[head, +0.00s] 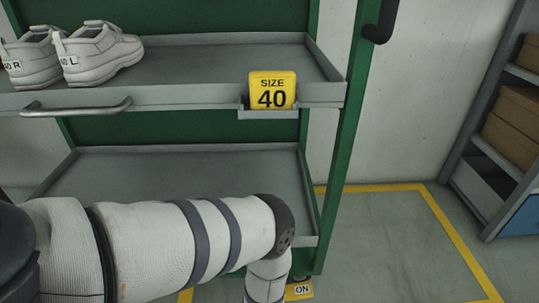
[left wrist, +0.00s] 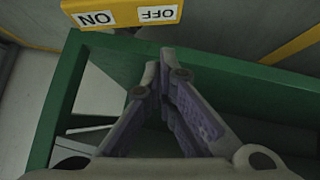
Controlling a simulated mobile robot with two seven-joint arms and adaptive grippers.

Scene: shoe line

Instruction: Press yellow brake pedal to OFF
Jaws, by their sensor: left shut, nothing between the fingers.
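The yellow brake pedal (head: 306,288) shows at the bottom edge of the head view, low by the green rack post, with its ON label visible. In the left wrist view the yellow pedal (left wrist: 125,14) lies across the top, with ON and OFF labels seen upside down. My left gripper (left wrist: 165,65) is shut and empty, its fingertips just below the OFF side of the pedal in that picture. I cannot tell whether they touch it. In the head view my left arm reaches across the lower shelf and bends down, and its gripper is out of frame. My right gripper is not in view.
A green rack (head: 349,150) holds grey shelves. White shoes (head: 95,55) and a yellow SIZE 40 sign (head: 272,90) are on the upper shelf (head: 190,68). The lower shelf (head: 200,170) is empty. Floor inside the yellow line is clear; boxes (head: 510,120) stand right.

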